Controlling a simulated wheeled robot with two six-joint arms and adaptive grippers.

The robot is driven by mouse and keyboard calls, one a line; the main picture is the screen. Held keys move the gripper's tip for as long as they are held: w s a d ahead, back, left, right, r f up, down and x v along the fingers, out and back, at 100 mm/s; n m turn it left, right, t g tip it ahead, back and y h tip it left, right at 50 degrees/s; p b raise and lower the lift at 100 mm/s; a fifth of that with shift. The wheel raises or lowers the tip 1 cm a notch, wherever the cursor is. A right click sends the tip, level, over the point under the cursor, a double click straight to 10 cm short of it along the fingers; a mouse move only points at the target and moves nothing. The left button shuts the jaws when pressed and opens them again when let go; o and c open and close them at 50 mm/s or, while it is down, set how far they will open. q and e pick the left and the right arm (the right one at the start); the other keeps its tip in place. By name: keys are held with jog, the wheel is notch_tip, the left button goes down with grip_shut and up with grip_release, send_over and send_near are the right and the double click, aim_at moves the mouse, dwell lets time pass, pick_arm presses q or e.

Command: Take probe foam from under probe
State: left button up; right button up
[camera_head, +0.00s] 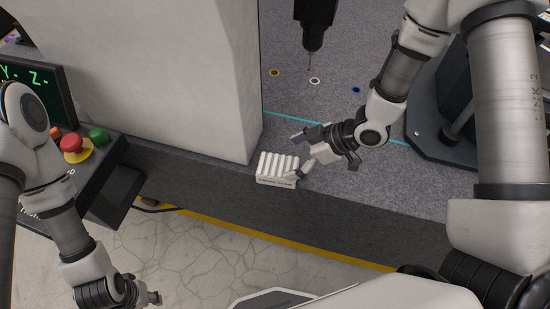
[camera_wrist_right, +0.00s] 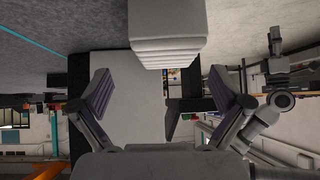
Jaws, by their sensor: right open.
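The probe (camera_head: 314,28) is black and hangs over the granite bed with a thin stylus (camera_head: 309,62) pointing down. No foam piece shows under it that I can make out. A white block of several ridged strips (camera_head: 277,164), perhaps the foam in a labelled holder, sits at the bed's front edge, well nearer me than the probe. It also shows in the right wrist view (camera_wrist_right: 166,38). My right gripper (camera_head: 302,155) is open and empty just right of this block; its fingers (camera_wrist_right: 160,93) are spread wide. My left gripper (camera_head: 150,298) is low, over the floor; its fingers are too small to judge.
A large pale column (camera_head: 190,80) stands left of the block. Orange, white and blue round markers (camera_head: 315,81) and a cyan line (camera_head: 290,117) lie on the granite (camera_head: 345,190). A control panel with a red button (camera_head: 72,144) is at left. A dark base (camera_head: 450,145) stands right.

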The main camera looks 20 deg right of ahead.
aim_at(279, 165)
jog(key=shift+s+a+f, duration=0.15)
jog(key=shift+s+a, duration=0.05)
jog(key=shift+s, duration=0.1)
jog(key=x, duration=0.7)
jog(key=shift+a, duration=0.2)
jog(key=c, duration=1)
